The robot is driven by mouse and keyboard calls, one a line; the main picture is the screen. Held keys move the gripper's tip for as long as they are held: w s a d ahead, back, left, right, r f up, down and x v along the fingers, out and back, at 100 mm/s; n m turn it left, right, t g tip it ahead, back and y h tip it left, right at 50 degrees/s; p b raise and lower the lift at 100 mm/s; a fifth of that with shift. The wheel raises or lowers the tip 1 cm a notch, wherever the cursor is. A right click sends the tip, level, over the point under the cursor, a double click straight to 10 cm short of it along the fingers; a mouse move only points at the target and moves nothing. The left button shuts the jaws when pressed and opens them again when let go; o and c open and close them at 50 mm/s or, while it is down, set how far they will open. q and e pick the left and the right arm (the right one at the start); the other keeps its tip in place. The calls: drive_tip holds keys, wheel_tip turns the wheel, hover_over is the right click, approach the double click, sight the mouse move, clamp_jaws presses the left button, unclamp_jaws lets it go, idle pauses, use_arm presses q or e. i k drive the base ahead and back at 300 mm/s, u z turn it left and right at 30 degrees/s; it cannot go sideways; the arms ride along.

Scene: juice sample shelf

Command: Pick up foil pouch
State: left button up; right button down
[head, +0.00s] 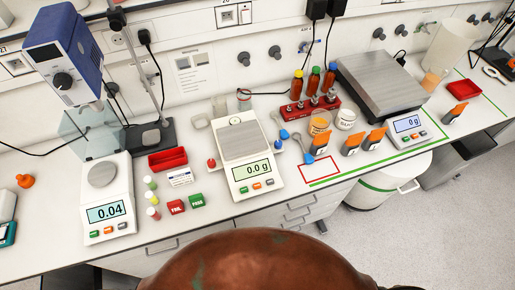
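Several small upright packs with orange faces and dark or blue lower parts look like pouches; I cannot tell for certain which is the foil pouch. One pack (319,142) stands by the red outlined rectangle on the bench. Two more, a middle pack (350,144) and a right pack (375,138), stand in front of the large scale. Neither of my grippers is in view.
A small scale (254,182) reading 0.0 g and a large steel scale (378,82) reading 0 g stand on the bench. A red rack (308,108) with bottles is behind. A scale reading 0.04 (107,213) is left. A large reddish-brown rounded shape covers the bottom centre.

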sight(372, 141)
drive_tip(key=z, duration=1.25)
